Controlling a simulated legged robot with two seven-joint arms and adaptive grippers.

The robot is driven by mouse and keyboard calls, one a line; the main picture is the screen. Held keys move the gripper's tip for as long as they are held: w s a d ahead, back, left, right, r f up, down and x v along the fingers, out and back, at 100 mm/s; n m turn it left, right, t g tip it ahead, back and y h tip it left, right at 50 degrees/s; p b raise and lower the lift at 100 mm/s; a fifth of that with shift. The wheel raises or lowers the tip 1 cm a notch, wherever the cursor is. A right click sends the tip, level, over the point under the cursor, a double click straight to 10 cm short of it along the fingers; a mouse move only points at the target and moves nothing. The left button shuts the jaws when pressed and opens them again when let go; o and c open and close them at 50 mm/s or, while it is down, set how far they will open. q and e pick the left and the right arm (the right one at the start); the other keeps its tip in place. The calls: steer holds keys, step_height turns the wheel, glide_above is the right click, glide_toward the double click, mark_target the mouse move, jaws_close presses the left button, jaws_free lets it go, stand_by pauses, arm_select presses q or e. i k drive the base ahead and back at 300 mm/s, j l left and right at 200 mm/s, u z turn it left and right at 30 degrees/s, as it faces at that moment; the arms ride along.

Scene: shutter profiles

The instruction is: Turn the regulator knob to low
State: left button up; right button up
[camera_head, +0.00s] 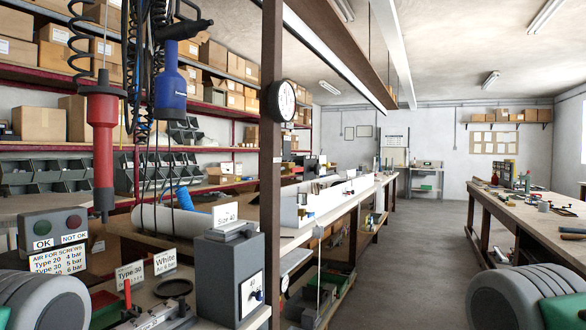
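A grey box (215,275) stands on the near bench, left of centre. Neither of my grippers is in view. Rounded grey ribbed parts of mine show at the lower left and lower right corners, away from the knob.
A red tool (103,130) and a blue tool (171,88) hang on coiled cords above the bench. A control box (55,232) with OK and NOT OK lights stands at left. The brown post (271,180) rises beside the grey box. The floor aisle (415,260) at right is clear.

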mark_target(316, 168)
steer(key=i+l+u, duration=0.55)
steer(key=l, duration=0.3)
steer(key=i+l+u, duration=0.35)
steer(key=l, duration=0.35)
steer(key=i+l+u, duration=0.2)
steer(key=l, duration=0.2)
steer(key=i+l+u, duration=0.15)
steer(key=l, duration=0.25)
